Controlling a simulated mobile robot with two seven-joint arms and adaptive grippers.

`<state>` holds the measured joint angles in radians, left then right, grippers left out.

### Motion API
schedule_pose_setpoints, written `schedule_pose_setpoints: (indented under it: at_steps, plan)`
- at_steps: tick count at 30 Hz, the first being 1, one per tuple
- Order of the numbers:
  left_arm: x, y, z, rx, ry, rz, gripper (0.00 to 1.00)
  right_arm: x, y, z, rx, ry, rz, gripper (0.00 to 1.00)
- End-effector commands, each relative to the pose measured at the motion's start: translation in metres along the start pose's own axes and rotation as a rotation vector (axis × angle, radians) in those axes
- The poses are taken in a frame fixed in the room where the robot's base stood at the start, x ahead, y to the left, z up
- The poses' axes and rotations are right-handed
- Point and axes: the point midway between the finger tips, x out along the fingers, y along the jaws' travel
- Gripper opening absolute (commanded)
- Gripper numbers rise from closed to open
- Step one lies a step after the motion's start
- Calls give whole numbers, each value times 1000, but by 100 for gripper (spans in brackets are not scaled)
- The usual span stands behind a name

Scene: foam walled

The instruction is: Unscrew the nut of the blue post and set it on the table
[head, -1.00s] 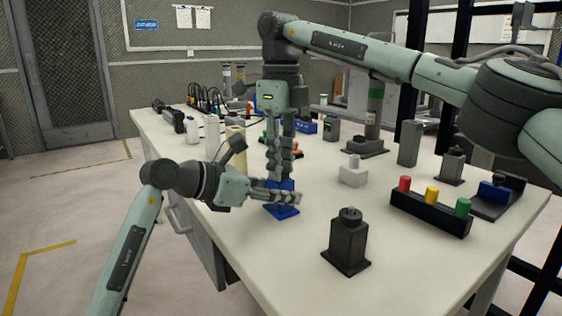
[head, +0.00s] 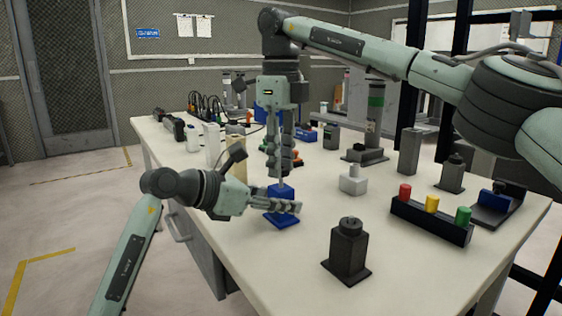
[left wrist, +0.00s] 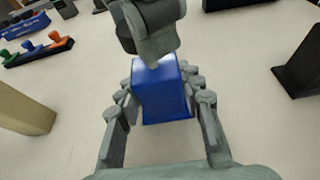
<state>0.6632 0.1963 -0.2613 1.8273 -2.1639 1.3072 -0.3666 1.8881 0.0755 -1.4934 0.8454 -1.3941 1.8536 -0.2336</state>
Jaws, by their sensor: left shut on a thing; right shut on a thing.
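The blue post (head: 282,218) stands upright on its square base near the table's left front edge. My left gripper (head: 296,208) reaches in from the left and is shut around the post's sides; the left wrist view shows its fingers on both sides of the blue block (left wrist: 163,95). My right gripper (head: 281,168) points straight down over the post's top, shut on the nut. The nut itself is hidden between the fingers. In the left wrist view the right gripper's fingers (left wrist: 153,45) are right above the post's top face.
A dark grey post (head: 347,252) with a nut stands at the front. A small white block (head: 353,181) and a rack with red, yellow and green caps (head: 430,222) stand to the right. Bare tabletop (head: 315,195) lies between the blue post and these.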

Motion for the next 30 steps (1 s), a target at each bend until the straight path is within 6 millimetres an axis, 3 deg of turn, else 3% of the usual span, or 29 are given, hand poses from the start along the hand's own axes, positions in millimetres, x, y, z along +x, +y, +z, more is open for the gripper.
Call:
schedule_pose_setpoints:
  at_steps: [5, 15, 22, 23, 28, 30]
  plan:
    - [0, 0, 0, 0, 1, 0, 0, -3, 0, 0, 0, 0, -1, 0]
    - [0, 0, 0, 0, 1, 0, 0, -38, 0, 0, 1, -1, 0, 0]
    - [0, 0, 0, 0, 1, 0, 0, -40, 0, 0, 0, 0, 0, 0]
    - [0, 0, 0, 0, 1, 0, 39, -40, 0, 0, 0, 0, 0, 0]
    - [0, 0, 0, 0, 0, 0, 60, -40, 0, 0, 0, 0, 0, 0]
    - [0, 0, 0, 0, 0, 0, 61, -40, 0, 0, 0, 0, 0, 0]
